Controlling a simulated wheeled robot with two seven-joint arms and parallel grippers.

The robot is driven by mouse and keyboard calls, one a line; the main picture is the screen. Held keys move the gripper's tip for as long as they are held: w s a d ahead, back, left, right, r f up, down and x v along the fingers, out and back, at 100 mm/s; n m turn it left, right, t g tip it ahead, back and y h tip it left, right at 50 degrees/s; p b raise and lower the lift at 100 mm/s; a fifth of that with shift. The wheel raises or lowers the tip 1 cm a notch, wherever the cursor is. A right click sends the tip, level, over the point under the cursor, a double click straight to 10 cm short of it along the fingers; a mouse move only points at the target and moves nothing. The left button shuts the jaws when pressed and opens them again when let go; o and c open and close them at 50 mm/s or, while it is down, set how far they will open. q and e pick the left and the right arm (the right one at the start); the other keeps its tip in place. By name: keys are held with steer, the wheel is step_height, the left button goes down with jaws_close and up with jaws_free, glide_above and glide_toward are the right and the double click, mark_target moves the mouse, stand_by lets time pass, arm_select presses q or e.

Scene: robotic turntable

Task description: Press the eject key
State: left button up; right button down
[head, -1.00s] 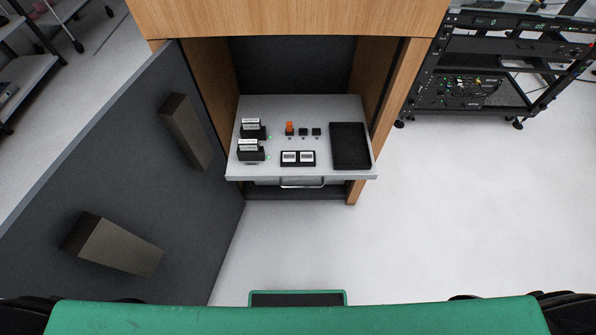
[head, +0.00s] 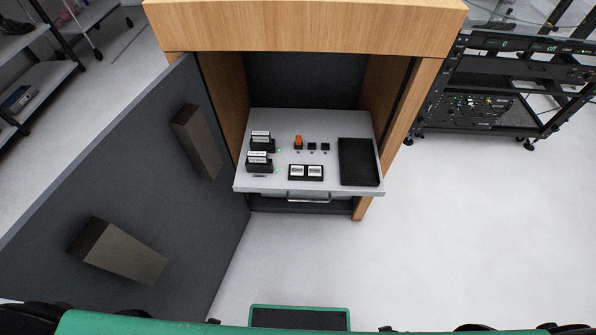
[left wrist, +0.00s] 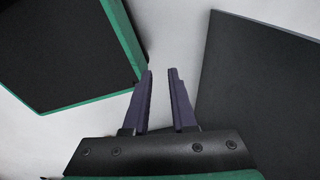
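A grey pull-out tray (head: 290,190) stands out of the wooden cabinet. On it are an orange-red key (head: 298,142), a black key (head: 311,146) and another black key (head: 325,147) in a row. I cannot read which is the eject key. My left gripper (left wrist: 160,72) is open and empty in the left wrist view, its two fingers apart above the floor, far from the keys. Of my right gripper, at most a small dark tip (head: 387,328) shows at the bottom edge of the head view; its fingers cannot be made out.
Two black labelled modules (head: 262,141) with green lights, a panel with two white labels (head: 306,173) and a black pad (head: 359,162) share the tray. The open dark door (head: 150,200) is at left, an equipment rack (head: 480,100) at right.

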arm_select(q)
steer(key=shift+c, duration=0.3)
jaws_close()
